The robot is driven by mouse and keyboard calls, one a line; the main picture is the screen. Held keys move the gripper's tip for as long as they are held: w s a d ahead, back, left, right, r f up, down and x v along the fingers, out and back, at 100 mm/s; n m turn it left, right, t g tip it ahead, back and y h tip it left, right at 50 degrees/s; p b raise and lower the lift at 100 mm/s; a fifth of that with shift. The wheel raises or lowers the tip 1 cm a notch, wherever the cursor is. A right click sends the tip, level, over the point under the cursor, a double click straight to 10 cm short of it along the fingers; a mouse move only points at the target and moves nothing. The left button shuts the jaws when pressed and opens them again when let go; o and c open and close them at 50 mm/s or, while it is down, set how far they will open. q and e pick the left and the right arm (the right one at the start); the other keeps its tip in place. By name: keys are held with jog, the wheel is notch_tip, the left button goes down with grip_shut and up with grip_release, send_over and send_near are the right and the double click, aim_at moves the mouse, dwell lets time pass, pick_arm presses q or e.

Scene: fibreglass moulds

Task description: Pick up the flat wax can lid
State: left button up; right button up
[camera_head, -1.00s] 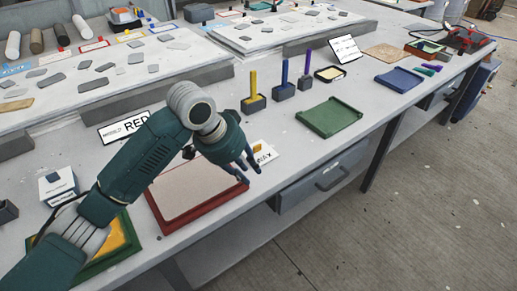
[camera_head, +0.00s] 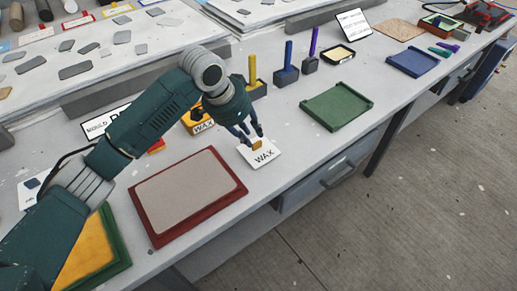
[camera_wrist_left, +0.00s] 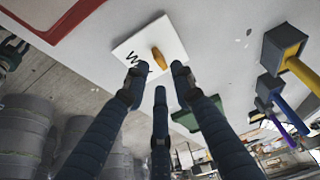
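The flat wax can lid (camera_head: 262,158) is a thin white square plate marked WAX, lying on the grey bench right of the red tray. An orange-yellow grip tab (camera_head: 257,145) stands on it. My left gripper (camera_head: 249,137) is over the lid's far edge, close to the tab. In the left wrist view the lid (camera_wrist_left: 171,40) and its tab (camera_wrist_left: 158,59) lie just beyond the three spread fingertips (camera_wrist_left: 158,78), which hold nothing. Whether a fingertip touches the tab cannot be told. A yellow box marked WAX (camera_head: 203,127) stands behind my left arm, partly hidden.
A red tray (camera_head: 240,193) with a grey panel lies left of the lid, a green tray (camera_head: 337,107) to its right. Yellow (camera_head: 252,68), blue (camera_head: 288,53) and purple (camera_head: 313,42) handles stand upright in holders behind. Bare bench lies between lid and green tray.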

aim_at(258, 143)
pick_arm(q)
jog(key=x, duration=0.3)
jog(key=shift+d+f+p, duration=0.2)
jog(key=shift+f+p, duration=0.2)
jog(key=shift+d+f, duration=0.1)
jog(key=shift+f, duration=0.2)
jog(key=shift+w+f, duration=0.15)
jog(key=shift+f, duration=0.05)
grip_shut()
pick_arm(e)
jog(key=shift+w+a+r, duration=0.15)
jog(key=shift+w+r, duration=0.1)
jog(key=shift+w, duration=0.3)
jog(key=shift+w+a+r, duration=0.1)
jog(key=shift+w+r, duration=0.15)
jog(key=shift+w, duration=0.3)
pick_arm(q)
jog(key=shift+r, duration=0.1)
pick_arm(e)
jog(key=shift+w, duration=0.3)
